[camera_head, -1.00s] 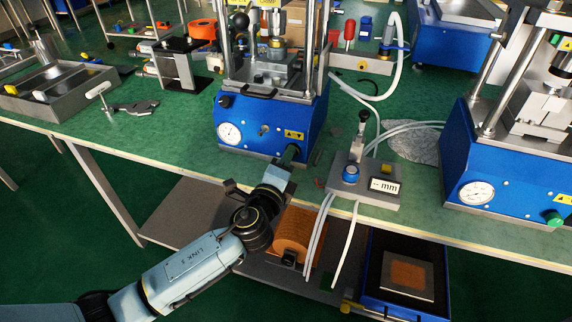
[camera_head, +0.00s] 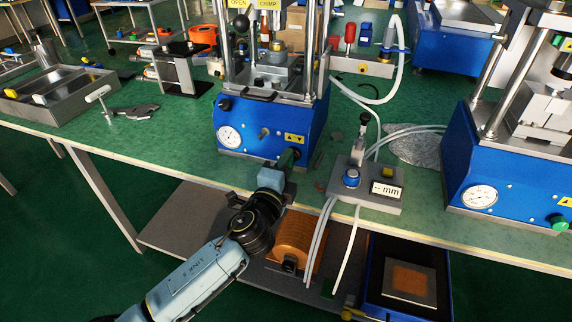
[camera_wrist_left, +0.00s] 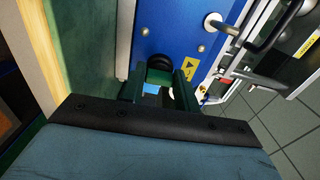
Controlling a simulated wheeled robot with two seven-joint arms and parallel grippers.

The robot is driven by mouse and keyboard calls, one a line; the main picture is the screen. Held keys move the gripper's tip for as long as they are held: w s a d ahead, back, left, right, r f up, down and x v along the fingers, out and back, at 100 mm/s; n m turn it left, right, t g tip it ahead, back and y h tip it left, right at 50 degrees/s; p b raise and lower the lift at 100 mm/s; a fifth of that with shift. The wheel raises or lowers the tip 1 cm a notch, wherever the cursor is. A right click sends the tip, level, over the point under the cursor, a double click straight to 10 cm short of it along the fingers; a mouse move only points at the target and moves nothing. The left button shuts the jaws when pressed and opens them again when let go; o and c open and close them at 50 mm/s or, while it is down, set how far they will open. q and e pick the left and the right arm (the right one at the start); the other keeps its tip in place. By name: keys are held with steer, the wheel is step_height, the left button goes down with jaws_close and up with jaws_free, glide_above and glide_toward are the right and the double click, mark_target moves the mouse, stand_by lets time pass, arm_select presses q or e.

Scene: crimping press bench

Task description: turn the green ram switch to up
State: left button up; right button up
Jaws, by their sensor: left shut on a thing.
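The left blue press (camera_head: 252,132) stands at the bench's front edge, its gauge on the left of its front face. My left gripper (camera_head: 288,157) reaches up from below to the lower right of this face, under the yellow arrow label (camera_head: 294,138). In the left wrist view, its two dark green fingers (camera_wrist_left: 159,84) are on either side of a dark round knob (camera_wrist_left: 159,67), the ram switch, and shut on it. The fingers hide most of the switch, and its turn position cannot be told. My right gripper is not in view.
A grey box (camera_head: 365,187) with a small lever, a blue knob and a "mm" display stands right of the gripper. Hoses hang over the bench edge. A second blue press (camera_head: 500,180) with a green knob stands at right. An orange spool (camera_head: 296,240) is below.

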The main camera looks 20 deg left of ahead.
arm_select(q)
steer(key=o, duration=1)
steer(key=shift+s, duration=0.5)
steer(key=s, duration=1.2)
steer(key=shift+s+a+p, duration=0.25)
steer(key=shift+p, duration=0.1)
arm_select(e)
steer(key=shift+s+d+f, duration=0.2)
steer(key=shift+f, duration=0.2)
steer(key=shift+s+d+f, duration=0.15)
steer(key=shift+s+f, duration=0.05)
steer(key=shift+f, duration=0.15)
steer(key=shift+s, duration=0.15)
